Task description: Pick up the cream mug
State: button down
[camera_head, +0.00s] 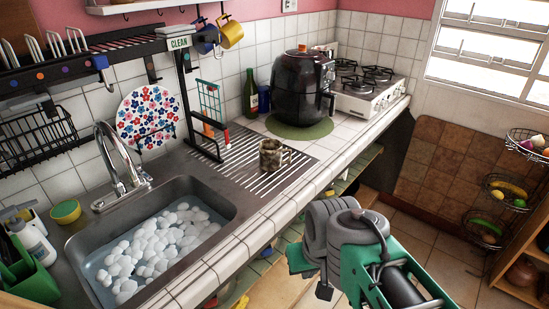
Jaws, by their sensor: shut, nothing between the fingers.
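One mug (271,156) stands upright on the ribbed drainboard right of the sink. It looks cream with mottled dark brown patches, and its pale handle points right. I cannot tell whether this is the cream mug the task names; no plain cream mug is clear. My gripper (322,290) is at the lower right, in front of the counter edge, well apart from the mug. It is shut and empty, and is partly hidden by my own wrist.
The sink (226,205) holds foamy water left of the mug. A black rack (188,95) rises behind the drainboard. A black air fryer (302,88) stands on a green mat (300,132) beyond the mug. Blue and yellow mugs (231,33) hang above. The floor at right is clear.

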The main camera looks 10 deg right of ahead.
aim_at(275, 155)
jog(key=z, duration=1.45)
jog(key=i, duration=1.1)
jog(key=u, duration=3.3)
